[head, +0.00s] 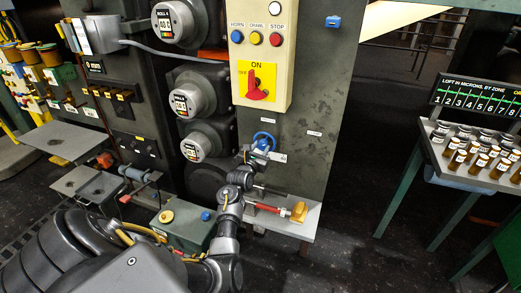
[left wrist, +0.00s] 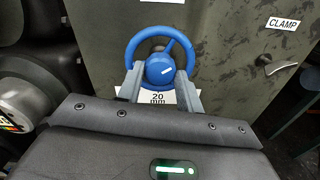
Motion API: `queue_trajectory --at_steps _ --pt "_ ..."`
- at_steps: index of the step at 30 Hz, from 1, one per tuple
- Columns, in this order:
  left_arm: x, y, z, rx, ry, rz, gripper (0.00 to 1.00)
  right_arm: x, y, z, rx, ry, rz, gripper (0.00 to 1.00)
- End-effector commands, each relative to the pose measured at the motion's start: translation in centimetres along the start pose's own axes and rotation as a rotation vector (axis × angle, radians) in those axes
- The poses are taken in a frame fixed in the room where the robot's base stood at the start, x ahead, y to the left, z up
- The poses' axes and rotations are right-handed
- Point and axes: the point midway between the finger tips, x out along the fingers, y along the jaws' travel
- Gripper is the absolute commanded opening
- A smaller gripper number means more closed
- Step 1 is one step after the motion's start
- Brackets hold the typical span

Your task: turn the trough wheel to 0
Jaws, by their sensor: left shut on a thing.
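The blue trough wheel (left wrist: 160,68) is a ring with one spoke and a round hub, mounted on the grey machine panel. A short white mark on the hub points right and slightly up. A label reading "20 mm" (left wrist: 158,98) sits just below it, partly covered by my gripper. My left gripper (left wrist: 160,80) has a finger on either side of the hub and is shut on the wheel. In the head view the wheel (head: 264,136) shows low on the panel, with my left gripper (head: 258,153) against it. My right gripper is out of view.
A cream control box (head: 262,50) with buttons and a red switch is above the wheel. Below is a ledge (head: 265,221) with a red-handled tool and a yellow block. A "CLAMP" label (left wrist: 282,23) and a lever (left wrist: 275,66) are to the right. Jars stand on the right table.

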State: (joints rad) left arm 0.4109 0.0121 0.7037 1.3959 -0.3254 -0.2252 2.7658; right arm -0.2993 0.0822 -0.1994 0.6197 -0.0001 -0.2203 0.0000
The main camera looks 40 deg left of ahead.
Motion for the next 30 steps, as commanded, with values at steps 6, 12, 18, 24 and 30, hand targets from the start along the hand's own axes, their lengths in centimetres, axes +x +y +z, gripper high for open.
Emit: queue_trajectory --at_steps 6,12,18,24,30 --pt "0.0 -0.1 0.1 0.073 0.001 -0.003 0.13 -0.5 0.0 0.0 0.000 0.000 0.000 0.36" --pt "0.0 -0.1 0.1 0.219 0.002 -0.004 0.13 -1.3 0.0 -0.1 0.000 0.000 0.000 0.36" --pt "0.0 -0.1 0.2 0.408 0.000 -0.004 0.13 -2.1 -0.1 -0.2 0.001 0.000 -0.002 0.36" --pt "0.0 -0.1 0.1 0.598 0.000 -0.003 0.13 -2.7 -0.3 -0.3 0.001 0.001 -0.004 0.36" --pt "0.0 -0.2 0.1 0.788 -0.001 -0.004 0.13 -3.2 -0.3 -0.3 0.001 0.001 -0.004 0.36"
